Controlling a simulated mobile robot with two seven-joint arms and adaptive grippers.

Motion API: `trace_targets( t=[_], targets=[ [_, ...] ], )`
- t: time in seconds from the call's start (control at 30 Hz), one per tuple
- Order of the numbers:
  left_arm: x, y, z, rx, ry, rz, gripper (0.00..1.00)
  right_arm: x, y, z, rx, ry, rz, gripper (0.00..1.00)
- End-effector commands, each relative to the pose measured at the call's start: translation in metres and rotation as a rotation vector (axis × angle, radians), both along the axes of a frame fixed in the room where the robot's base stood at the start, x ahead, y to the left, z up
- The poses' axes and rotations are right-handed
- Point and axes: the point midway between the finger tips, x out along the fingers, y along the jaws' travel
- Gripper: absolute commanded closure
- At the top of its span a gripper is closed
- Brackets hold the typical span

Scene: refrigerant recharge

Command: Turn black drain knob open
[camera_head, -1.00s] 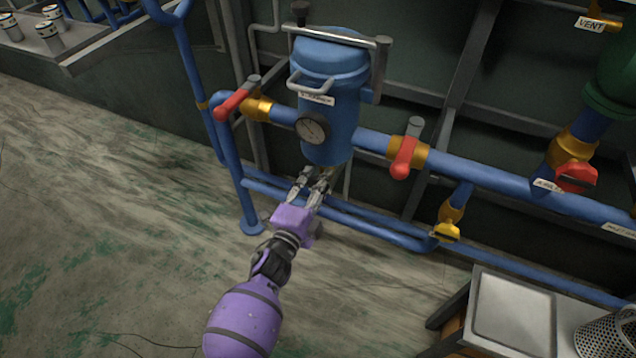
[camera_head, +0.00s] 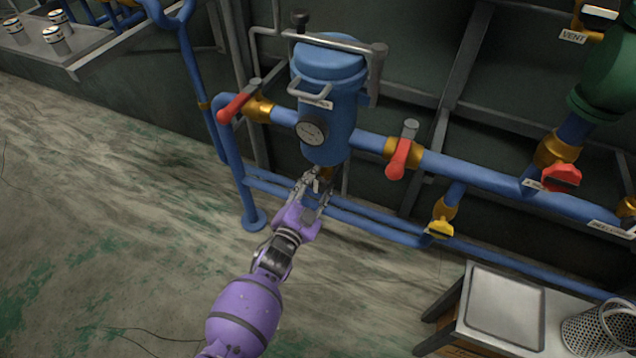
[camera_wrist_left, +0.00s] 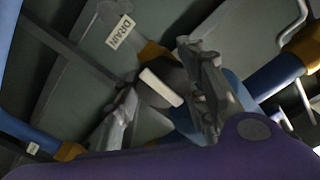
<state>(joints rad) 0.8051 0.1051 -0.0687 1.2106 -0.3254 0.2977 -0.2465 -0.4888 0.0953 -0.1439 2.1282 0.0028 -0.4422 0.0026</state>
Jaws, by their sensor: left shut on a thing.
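The drain knob (camera_wrist_left: 176,80) shows in the left wrist view as a dark round piece with a pale bar across its face, close to a "DRAIN" label (camera_wrist_left: 120,32). My left gripper (camera_wrist_left: 160,105) has one finger on each side of it and is shut on it. In the head view my left gripper (camera_head: 318,187) reaches in from below, just under the blue filter vessel (camera_head: 328,105). The knob itself is mostly hidden there by the fingers. My right gripper is not in view.
A pressure gauge (camera_head: 312,131) sits on the vessel above my gripper. Red-handled valves (camera_head: 398,157) flank the vessel on the blue pipe. Lower blue pipes (camera_head: 372,224) run behind the gripper. A metal tray (camera_head: 504,308) stands front right. The floor at left is clear.

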Motion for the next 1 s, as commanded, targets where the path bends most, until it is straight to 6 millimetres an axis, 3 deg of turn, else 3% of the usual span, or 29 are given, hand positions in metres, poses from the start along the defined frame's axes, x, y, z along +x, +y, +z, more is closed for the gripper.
trace_targets(
  t=[0.03, 0.57, 0.6, 0.7, 1.0],
  targets=[
    [-0.0029, 0.0016, -0.0071, -0.005, 0.017, 0.002, 0.87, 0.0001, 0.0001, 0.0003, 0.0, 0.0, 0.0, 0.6],
    [-0.004, 0.0004, -0.0087, -0.019, 0.025, 0.0, 0.87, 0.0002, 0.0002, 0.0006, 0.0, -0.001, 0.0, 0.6],
    [-0.004, 0.0004, -0.0088, -0.019, 0.025, 0.0, 0.56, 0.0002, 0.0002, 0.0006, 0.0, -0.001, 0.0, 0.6],
    [-0.0037, 0.0005, -0.0083, -0.02, 0.024, 0.001, 0.44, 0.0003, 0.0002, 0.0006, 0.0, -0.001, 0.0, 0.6],
    [-0.0025, 0.0002, -0.0037, -0.022, 0.016, 0.0, 0.44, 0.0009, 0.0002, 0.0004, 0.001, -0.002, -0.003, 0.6]
  ],
)
